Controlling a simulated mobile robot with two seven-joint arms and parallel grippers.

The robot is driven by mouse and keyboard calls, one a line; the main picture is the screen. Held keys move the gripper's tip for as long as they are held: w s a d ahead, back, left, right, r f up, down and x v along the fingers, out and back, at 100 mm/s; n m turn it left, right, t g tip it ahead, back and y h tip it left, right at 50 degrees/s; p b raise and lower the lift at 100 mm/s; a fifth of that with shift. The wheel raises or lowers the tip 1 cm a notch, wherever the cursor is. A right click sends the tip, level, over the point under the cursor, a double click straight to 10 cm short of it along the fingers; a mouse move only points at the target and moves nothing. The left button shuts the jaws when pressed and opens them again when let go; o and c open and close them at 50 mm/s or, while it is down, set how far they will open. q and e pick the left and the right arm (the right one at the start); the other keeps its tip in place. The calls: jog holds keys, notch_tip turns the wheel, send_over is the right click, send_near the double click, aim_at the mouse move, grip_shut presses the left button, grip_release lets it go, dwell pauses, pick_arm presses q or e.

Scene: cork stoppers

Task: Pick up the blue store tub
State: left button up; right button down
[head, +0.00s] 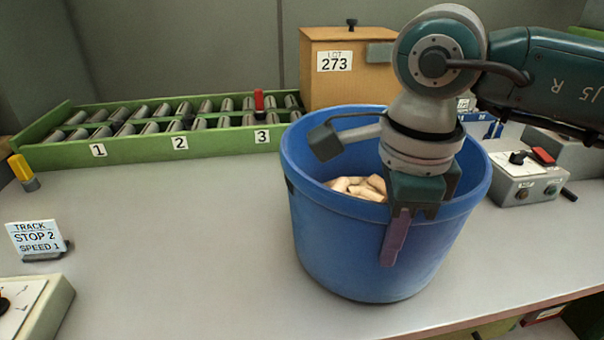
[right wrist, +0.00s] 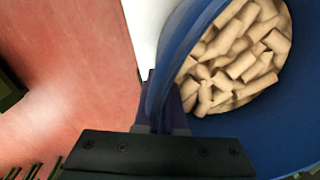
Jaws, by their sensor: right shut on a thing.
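The blue store tub (head: 350,245) is in the middle right of the head view, upright, with pale cork stoppers (head: 358,187) inside. It appears to stand on the grey bench top. My right gripper (head: 397,236) comes down from above at the near rim, with one finger outside the wall. In the right wrist view the tub's rim (right wrist: 169,75) runs between the fingers of my right gripper (right wrist: 160,112), which is shut on it. Many corks (right wrist: 240,58) show to the right of the rim. My left gripper is not in view.
A green roller track (head: 150,148) numbered 1 to 3 lies behind on the left. A wooden box (head: 333,85) labelled LOT 273 stands behind the tub. A control box (head: 525,178) is close on the right. The bench (head: 190,240) left of the tub is clear; its front edge is near.

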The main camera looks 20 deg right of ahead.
jog(key=s+a+r+n+p, duration=0.1)
jog(key=a+r+n+p, duration=0.1)
jog(key=r+n+p, duration=0.4)
jog(key=s+a+r+n+y+p, duration=0.1)
jog(key=r+n+p, duration=0.5)
jog(key=r+n, duration=1.1)
notch_tip(320, 180, up, 10)
jog(key=shift+a+f+n+g, duration=0.1)
jog(key=shift+a+n+g, duration=0.2)
jog(key=shift+a, duration=0.35)
